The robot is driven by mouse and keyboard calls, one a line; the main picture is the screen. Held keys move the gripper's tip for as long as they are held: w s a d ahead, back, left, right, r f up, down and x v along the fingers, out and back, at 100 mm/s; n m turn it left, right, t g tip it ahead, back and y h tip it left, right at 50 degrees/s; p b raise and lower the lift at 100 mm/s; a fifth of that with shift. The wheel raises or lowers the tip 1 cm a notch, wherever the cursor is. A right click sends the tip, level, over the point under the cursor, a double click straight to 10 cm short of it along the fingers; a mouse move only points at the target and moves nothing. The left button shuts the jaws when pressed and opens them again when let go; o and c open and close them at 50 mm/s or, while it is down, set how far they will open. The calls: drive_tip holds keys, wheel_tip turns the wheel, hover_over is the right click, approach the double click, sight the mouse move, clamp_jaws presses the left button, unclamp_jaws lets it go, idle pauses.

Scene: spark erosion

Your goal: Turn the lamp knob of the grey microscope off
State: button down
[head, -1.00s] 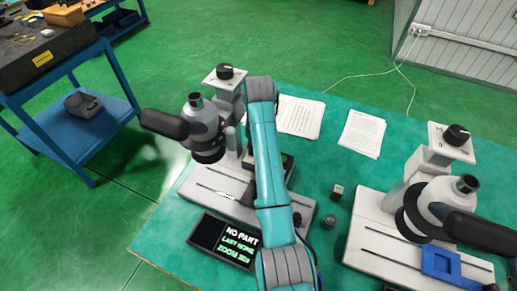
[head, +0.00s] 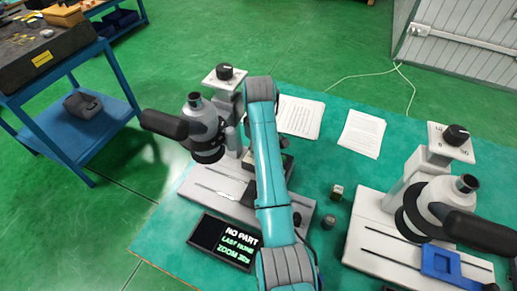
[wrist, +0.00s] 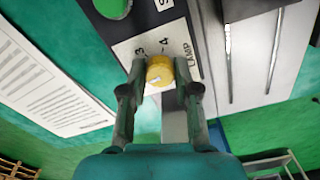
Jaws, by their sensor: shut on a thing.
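In the wrist view a yellow knob (wrist: 160,71) sits on a pale panel marked LAMP, with the figures 3 and 4 beside it. My gripper (wrist: 160,92) is shut on this knob, one finger on each side. A white mark shows on the knob. In the head view a grey microscope (head: 203,124) stands at the left of the table, and my arm reaches over its right side. The arm hides my gripper and the lamp knob there.
A dark display (head: 225,241) lies in front of the left microscope. Paper sheets (head: 362,134) lie at the back of the green table. Two small parts (head: 337,192) stand between the microscopes. A blue cart (head: 85,122) stands at the left. A green button (wrist: 112,7) is near the knob.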

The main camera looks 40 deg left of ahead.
drive_tip(key=n, duration=0.5)
drive_tip(key=shift+n, duration=0.3)
drive_tip(key=n, duration=0.5)
drive_tip(key=shift+n, duration=0.3)
drive_tip(key=n, duration=1.1)
drive_tip(key=c, duration=0.8)
unclamp_jaws()
drive_tip(key=shift+c, duration=0.2)
drive_tip(key=shift+w, duration=0.1)
